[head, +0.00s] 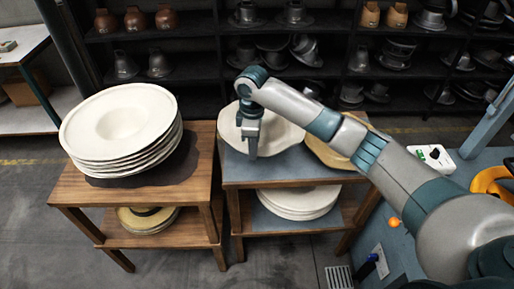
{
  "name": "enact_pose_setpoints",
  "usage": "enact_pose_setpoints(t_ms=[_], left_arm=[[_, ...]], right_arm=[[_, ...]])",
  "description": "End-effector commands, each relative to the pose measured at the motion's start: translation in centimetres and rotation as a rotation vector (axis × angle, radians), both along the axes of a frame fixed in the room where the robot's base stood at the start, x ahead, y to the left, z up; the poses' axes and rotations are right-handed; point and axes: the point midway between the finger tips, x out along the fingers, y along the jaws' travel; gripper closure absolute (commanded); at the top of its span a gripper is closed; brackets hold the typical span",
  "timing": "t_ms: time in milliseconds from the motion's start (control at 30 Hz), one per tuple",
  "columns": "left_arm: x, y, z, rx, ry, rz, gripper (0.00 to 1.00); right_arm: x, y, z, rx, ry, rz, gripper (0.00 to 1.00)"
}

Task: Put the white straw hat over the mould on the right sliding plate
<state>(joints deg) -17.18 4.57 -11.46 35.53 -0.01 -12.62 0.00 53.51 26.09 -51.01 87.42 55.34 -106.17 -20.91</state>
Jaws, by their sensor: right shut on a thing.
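My right gripper (252,152) reaches down over the blue-topped middle table and is shut on the near brim of a white straw hat (231,130). The arm crosses in front of part of this hat, and I cannot tell whether the hat is lifted clear of the table top. A stack of several white straw hats (124,118) stands on the wooden table at the left, apart from the gripper. The mould and the right sliding plate cannot be made out here. My left gripper is not in view.
A tan hat (330,150) lies right of the held hat, partly behind my arm. More white hats (298,203) lie on the shelf below. Blue machinery with a white control box (432,157) and an orange part (492,182) stands at the right. Dark shelves with metal moulds line the back.

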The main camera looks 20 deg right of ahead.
Motion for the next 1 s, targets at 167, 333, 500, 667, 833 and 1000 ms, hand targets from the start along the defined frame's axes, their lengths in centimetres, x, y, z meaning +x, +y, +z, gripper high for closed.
enact_pose_setpoints(t_ms=[167,333,500,667,833,1000], left_arm=[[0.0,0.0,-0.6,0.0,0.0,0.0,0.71],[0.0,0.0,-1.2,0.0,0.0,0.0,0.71],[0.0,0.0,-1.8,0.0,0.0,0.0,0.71],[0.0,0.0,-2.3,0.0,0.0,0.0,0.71],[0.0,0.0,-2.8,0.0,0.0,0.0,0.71],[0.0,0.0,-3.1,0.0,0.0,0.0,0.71]], right_arm=[[-1.4,0.3,1.7,-0.001,-0.005,-0.153,1.0],[-4.0,0.6,3.5,-0.003,-0.005,-0.349,1.0],[-7.3,0.7,4.8,-0.003,-0.005,-0.552,1.0],[-11.0,0.4,5.7,-0.002,-0.005,-0.742,1.0],[-15.0,-0.2,6.2,-0.002,-0.004,-0.933,1.0],[-18.0,-0.8,6.5,-0.002,-0.001,-1.072,1.0]])
